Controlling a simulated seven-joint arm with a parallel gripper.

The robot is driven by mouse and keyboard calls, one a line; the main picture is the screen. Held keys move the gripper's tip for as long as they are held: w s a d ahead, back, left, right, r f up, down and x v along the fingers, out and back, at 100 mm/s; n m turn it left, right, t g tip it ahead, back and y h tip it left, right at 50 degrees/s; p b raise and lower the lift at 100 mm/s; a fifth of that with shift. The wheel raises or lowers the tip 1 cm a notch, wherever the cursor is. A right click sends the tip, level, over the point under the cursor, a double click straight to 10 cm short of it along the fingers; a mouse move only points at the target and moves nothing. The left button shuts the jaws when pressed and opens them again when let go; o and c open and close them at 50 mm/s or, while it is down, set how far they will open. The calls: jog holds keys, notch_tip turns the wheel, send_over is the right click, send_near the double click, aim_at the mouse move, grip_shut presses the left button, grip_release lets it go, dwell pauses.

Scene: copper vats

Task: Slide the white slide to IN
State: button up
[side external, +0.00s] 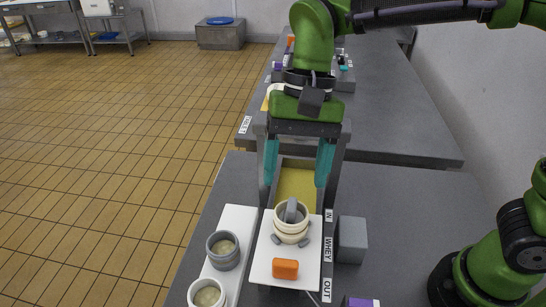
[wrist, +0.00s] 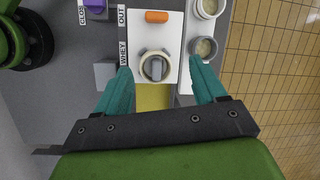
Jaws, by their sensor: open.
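The white slide (side external: 309,258) is a flat white plate in a grey frame, with an orange handle (side external: 285,269) near its front end. Its front edge lies beside the OUT label (side external: 327,290). A cream ringed pot (side external: 291,231) with a grey upright piece stands on its far part, beside the WHEY and IN labels (side external: 328,215). Behind it a yellow surface (side external: 296,188) shows between the frame's walls. My gripper (side external: 297,184) is open and empty above that surface, its teal fingers wide apart. In the wrist view the slide (wrist: 140,32) lies beyond the fingertips.
A white board (side external: 235,222) to the left holds a grey cup (side external: 223,250) and a cream cup (side external: 207,293). A grey block (side external: 351,239) stands right of the labels. A purple piece (side external: 362,302) is at the front edge of view.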

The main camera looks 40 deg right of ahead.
aim_at(286, 261)
jog(key=s+a+f+m, duration=0.1)
jog(key=a+f, duration=0.1)
jog(key=f, duration=0.2)
jog(key=s+a+f+m, duration=0.1)
jog(key=s+f, duration=0.1)
jog(key=f, duration=0.3)
jog(key=s+a+f+g, duration=0.1)
jog(key=s+a+f, duration=0.1)
jog(key=f, duration=0.2)
jog(key=shift+s+a+f+m, duration=0.15)
jog(key=shift+s+a+m, duration=0.1)
jog(key=shift+a+m, duration=0.15)
grip_shut()
jog(key=w+d, duration=0.5)
jog(key=shift+w+d, duration=0.35)
grip_release()
